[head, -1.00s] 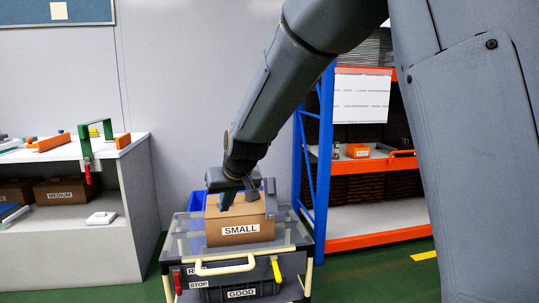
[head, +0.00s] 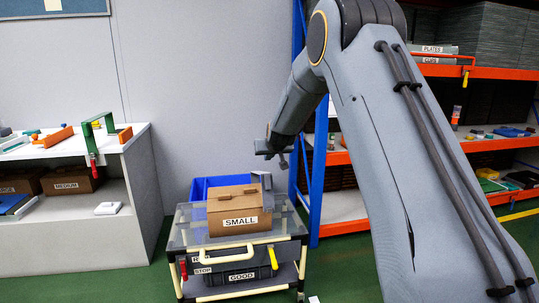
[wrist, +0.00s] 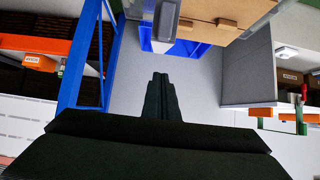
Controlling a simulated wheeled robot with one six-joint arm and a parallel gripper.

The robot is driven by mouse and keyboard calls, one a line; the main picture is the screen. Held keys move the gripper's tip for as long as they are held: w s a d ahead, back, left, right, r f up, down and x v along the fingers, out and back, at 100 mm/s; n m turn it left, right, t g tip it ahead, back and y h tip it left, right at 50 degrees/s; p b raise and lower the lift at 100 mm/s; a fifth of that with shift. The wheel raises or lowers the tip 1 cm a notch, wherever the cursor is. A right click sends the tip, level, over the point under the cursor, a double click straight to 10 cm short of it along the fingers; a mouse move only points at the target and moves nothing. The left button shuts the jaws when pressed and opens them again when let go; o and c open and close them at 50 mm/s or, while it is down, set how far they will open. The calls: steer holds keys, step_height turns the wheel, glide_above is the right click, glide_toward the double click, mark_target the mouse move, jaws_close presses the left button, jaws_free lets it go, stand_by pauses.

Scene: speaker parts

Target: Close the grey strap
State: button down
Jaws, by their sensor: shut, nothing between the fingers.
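The grey strap (head: 263,181) shows at the right end of the brown SMALL box (head: 233,213), rising a little above the box's top. In the wrist view a grey strip (wrist: 165,20), which looks like the same strap, hangs at the top edge beside the brown box (wrist: 215,10). My gripper (head: 274,160) is up and to the right of the box, apart from it. In the wrist view its dark fingers (wrist: 160,80) are together with nothing between them, pointing toward the strap with a gap. The strap's far side is hidden.
The box stands on a clear-topped cart (head: 185,237) with a cream handle. A blue bin (head: 199,186) is behind the box. A blue-and-orange rack (head: 316,170) stands close to the right of my gripper. A grey shelf unit (head: 85,235) is at left.

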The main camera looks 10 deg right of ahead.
mark_target(267, 177)
steer(key=p+x, duration=0.1)
steer(key=x, duration=0.3)
steer(key=shift+w+f, duration=0.15)
steer(key=shift+w, duration=0.05)
steer(key=shift+w+f, duration=0.25)
steer(key=f+b, duration=0.1)
steer(key=b, duration=0.1)
steer(key=s+f+b, duration=0.1)
steer(key=b, duration=0.1)
steer(key=f+b, duration=0.1)
steer(key=b, duration=0.1)
steer(key=shift+s+f+b, duration=0.2)
steer(key=shift+s+b, duration=0.1)
steer(key=shift+b, duration=0.05)
